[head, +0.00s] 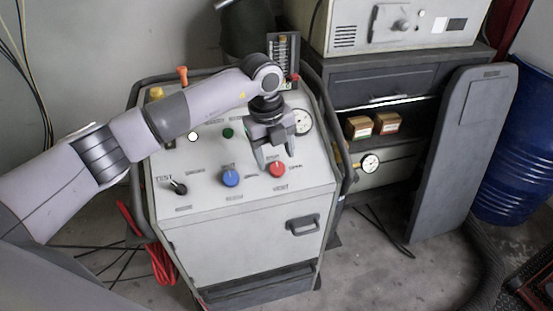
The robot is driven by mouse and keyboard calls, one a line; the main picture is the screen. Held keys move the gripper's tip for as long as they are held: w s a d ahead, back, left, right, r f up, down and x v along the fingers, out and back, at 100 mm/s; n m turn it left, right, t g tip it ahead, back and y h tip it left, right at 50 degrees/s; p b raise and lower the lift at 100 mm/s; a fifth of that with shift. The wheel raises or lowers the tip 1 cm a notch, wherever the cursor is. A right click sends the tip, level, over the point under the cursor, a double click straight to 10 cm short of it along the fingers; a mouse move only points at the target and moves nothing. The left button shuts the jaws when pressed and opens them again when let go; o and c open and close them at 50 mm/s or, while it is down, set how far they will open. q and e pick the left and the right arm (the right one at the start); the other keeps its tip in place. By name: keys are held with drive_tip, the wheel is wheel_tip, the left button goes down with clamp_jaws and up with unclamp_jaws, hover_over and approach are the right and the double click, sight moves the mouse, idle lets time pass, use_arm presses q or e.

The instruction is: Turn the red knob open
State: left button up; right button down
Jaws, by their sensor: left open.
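The red knob (277,169) sits on the sloped top panel of a light grey machine (240,230), right of a blue knob (231,178). My left arm reaches in from the left. My left gripper (274,162) points down at the red knob, with its fingers open and the tips close to it. I cannot tell whether the fingertips touch the knob. My right gripper is not in view.
A black lever switch (179,188) is at the panel's left. A round gauge (301,122) is behind the gripper. Dark rails (345,165) edge the machine. A cabinet (400,80) and a blue barrel (508,150) stand to the right.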

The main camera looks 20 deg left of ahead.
sight(277, 167)
use_arm(q)
drive_tip(key=shift+w+d+f, duration=0.1)
drive_tip(key=shift+f, duration=0.8)
drive_tip(key=shift+w+d+f, duration=0.1)
drive_tip(key=shift+f, duration=0.75)
drive_tip(key=shift+c, duration=0.3)
drive_tip(key=c, duration=1)
